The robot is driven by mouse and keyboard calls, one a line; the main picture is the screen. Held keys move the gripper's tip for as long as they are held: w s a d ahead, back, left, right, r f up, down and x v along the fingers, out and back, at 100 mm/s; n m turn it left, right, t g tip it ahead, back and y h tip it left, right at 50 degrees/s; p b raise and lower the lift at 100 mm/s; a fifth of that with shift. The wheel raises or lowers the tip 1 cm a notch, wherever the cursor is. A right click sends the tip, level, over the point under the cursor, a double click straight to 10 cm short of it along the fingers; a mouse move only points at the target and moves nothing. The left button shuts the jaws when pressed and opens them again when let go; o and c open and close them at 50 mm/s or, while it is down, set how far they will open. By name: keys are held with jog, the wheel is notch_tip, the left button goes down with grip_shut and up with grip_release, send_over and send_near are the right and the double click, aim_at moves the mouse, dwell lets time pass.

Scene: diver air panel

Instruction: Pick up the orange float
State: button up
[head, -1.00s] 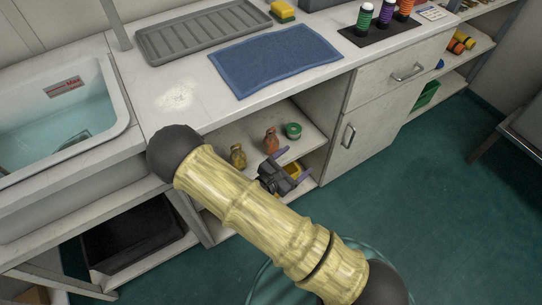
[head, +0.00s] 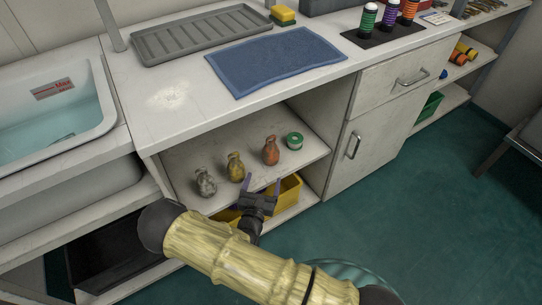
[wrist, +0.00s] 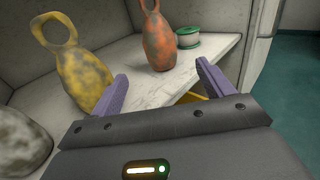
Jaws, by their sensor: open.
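The orange float (head: 270,150) stands upright on the open shelf under the counter, a bottle shape with a ring on top and grey smudges. It also shows in the wrist view (wrist: 159,42), just beyond and between my fingertips. My gripper (head: 262,184) is open and empty in front of the shelf. In the wrist view its two purple fingers (wrist: 160,82) point toward the orange float without touching it. A yellow float (head: 235,167) stands left of the orange one, close to my left finger in the wrist view (wrist: 80,72).
A grey float (head: 205,183) stands at the shelf's left end. A green-and-white spool (head: 294,141) sits right of the orange float. A yellow bin (head: 287,192) is below the shelf (head: 310,150). The cabinet (head: 365,140) bounds the shelf on the right.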

aim_at(269, 160)
jog(key=w, duration=0.2)
jog(key=w+d+b, duration=0.1)
jog(key=w, duration=0.5)
jog(key=shift+w+d+b, duration=0.2)
jog(key=shift+d+b, duration=0.05)
jog(key=shift+b, duration=0.15)
jog(key=w+b, duration=0.1)
jog(key=w, duration=0.1)
jog(key=w+d, duration=0.1)
jog(key=w, duration=0.2)
jog(key=shift+w+b, duration=0.35)
jog(key=c, duration=1.1)
